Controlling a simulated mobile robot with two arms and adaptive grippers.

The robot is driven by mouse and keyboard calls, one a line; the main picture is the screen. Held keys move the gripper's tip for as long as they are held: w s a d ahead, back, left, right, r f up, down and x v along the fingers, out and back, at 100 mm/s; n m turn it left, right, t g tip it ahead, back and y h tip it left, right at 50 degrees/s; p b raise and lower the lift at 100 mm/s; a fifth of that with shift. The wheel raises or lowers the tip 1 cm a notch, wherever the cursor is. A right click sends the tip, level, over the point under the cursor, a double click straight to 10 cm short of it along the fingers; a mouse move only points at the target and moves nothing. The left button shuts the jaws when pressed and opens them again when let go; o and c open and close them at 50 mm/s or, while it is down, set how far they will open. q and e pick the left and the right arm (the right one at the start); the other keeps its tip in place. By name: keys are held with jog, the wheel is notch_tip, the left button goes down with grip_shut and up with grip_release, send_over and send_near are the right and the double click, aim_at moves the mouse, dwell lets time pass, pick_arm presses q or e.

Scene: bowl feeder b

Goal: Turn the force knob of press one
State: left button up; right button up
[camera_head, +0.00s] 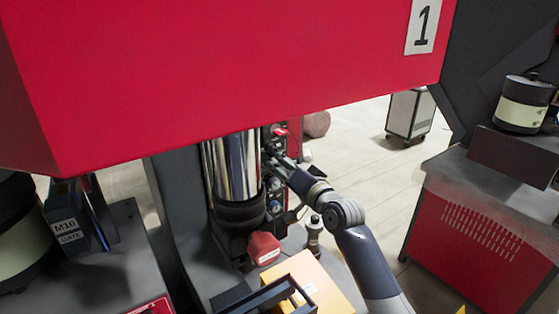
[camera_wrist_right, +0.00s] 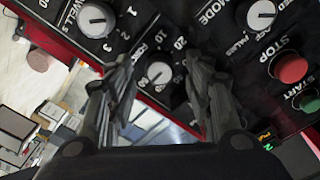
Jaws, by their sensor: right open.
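Press one is the large red machine (camera_head: 230,70) with a "1" plate, filling the top of the head view. In the right wrist view, the force knob (camera_wrist_right: 158,73) is a small round dial with a light pointer on the black panel, its label partly hidden. My right gripper (camera_wrist_right: 160,66) is open, with one finger on each side of this knob. I cannot tell whether the fingers touch it. In the head view my right gripper (camera_head: 277,158) reaches the panel beside the steel column, and the knob cannot be made out. My left gripper is not in view.
In the wrist view, the dwells knob (camera_wrist_right: 97,19), mode knob (camera_wrist_right: 262,14), red stop button (camera_wrist_right: 289,67) and green start button (camera_wrist_right: 307,101) surround the fingers. In the head view, a steel column (camera_head: 230,165) and red knob-like part (camera_head: 264,248) are close by.

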jog(key=shift+w+a, duration=0.2)
jog(key=shift+w, duration=0.15)
jog(key=c, duration=1)
jog(key=shift+c, duration=0.2)
